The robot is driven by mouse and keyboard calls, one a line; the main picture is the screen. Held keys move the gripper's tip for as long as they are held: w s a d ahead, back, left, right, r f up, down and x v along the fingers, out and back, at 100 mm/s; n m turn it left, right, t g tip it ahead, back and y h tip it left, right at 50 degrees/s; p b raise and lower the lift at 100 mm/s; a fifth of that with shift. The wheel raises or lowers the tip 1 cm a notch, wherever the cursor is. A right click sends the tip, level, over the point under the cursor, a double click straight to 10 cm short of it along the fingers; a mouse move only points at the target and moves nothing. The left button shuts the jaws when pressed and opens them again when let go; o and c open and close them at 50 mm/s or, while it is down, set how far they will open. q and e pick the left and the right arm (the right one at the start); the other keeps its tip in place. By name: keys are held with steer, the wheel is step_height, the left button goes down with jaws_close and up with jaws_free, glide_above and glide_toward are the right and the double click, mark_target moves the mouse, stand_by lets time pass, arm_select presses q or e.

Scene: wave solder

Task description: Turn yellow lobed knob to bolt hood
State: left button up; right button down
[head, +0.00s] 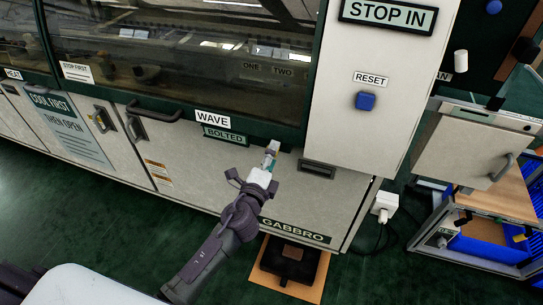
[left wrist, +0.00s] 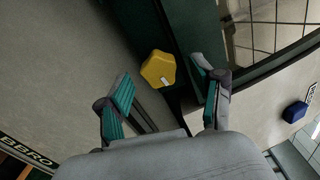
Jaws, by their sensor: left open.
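The yellow lobed knob (left wrist: 158,69) shows in the left wrist view, with a small white mark on its face. It sits at the dark green lower frame of the hood (head: 160,105). My left gripper (left wrist: 168,98) is open, with one teal-padded finger on each side of the knob's line and the knob a little beyond the fingertips. I cannot see it touching. In the head view my left gripper (head: 270,158) reaches the hood's lower edge and hides the knob. My right gripper is not in view.
A "BOLTED" label (head: 225,135) and a "WAVE" label (head: 212,118) sit left of my gripper. A dark recessed handle (head: 318,169) is just right of it. A blue reset button (head: 365,101) is on the white panel. An orange-edged mat (head: 262,283) lies on the floor below.

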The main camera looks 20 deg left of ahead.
arm_select(q)
steer(key=s, duration=1.2)
steer(key=shift+a, duration=0.2)
steer(key=s+a+f+n+g, duration=0.1)
steer(key=s+f+n+g, duration=0.25)
steer(key=f, duration=0.75)
steer(key=s+f+n+g, duration=0.2)
steer(key=s+f, duration=0.2)
steer(key=f, duration=0.8)
steer(key=s+a+f+n+g, duration=0.1)
steer(key=s+f+n+g, duration=0.25)
steer(key=f, duration=0.75)
steer(key=s+a+f+n+g, duration=0.1)
steer(key=s+f+n+g, duration=0.1)
steer(key=s+f, duration=0.3)
steer(key=s+a+f+n+g, duration=0.2)
steer(key=s+f, duration=0.4)
steer(key=s, duration=0.7)
steer(key=s+a+f+n+g, duration=0.1)
steer(key=s+f+n+g, duration=0.3)
steer(key=s, duration=0.5)
steer(key=shift+s+a+f+n+y, duration=0.2)
steer(key=shift+f+n+y, duration=0.1)
steer(key=shift+f, duration=0.6)
